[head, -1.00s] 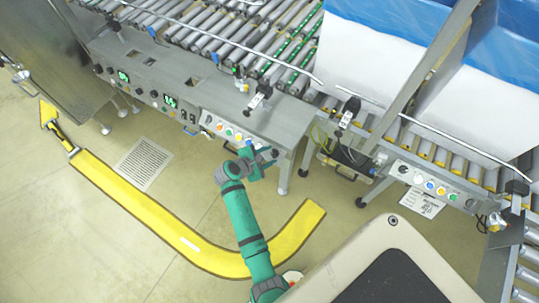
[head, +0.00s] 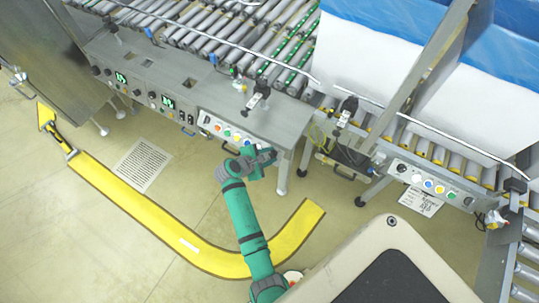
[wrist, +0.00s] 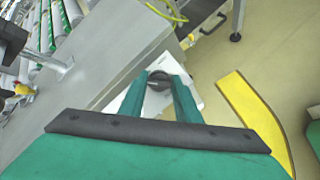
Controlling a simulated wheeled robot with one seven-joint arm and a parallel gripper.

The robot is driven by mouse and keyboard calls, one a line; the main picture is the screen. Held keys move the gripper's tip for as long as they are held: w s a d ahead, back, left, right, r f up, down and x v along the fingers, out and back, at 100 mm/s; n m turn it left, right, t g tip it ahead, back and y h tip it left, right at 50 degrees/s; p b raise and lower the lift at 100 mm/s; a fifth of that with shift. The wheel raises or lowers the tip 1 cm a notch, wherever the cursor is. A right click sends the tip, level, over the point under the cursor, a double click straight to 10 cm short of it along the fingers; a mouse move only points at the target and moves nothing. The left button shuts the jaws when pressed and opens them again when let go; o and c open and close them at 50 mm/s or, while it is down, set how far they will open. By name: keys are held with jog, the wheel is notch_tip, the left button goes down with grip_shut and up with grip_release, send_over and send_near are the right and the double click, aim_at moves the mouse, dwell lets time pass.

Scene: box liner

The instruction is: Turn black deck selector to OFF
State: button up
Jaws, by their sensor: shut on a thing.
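The black deck selector (wrist: 158,82) is a round dark knob on a white panel, seen in the wrist view between my two green fingers. My gripper (wrist: 158,88) is shut on it at the front face of the grey machine. In the head view my gripper (head: 262,158) is at the right end of the white button panel (head: 222,130), and there it hides the knob. The OFF marking cannot be read in either view.
Several coloured buttons (head: 227,133) sit left of my gripper on the same panel. A second button panel (head: 428,184) is at the right. The roller conveyor (head: 215,45) lies behind. A yellow floor stripe (head: 150,220) runs across the open floor in front.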

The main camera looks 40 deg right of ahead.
jog(key=m, duration=0.3)
jog(key=shift+w+a+f, duration=0.1)
jog(key=shift+w+a, duration=0.1)
jog(key=shift+a, duration=0.1)
jog(key=m+y, duration=0.1)
jog(key=m, duration=0.2)
jog(key=shift+d+g, duration=0.1)
jog(key=shift+g, duration=0.3)
jog(key=shift+w+m, duration=0.1)
jog(key=shift+m, duration=0.7)
jog(key=shift+s, duration=0.25)
jog(key=o, duration=0.8)
jog(key=shift+d, duration=0.1)
jog(key=shift+w, duration=0.1)
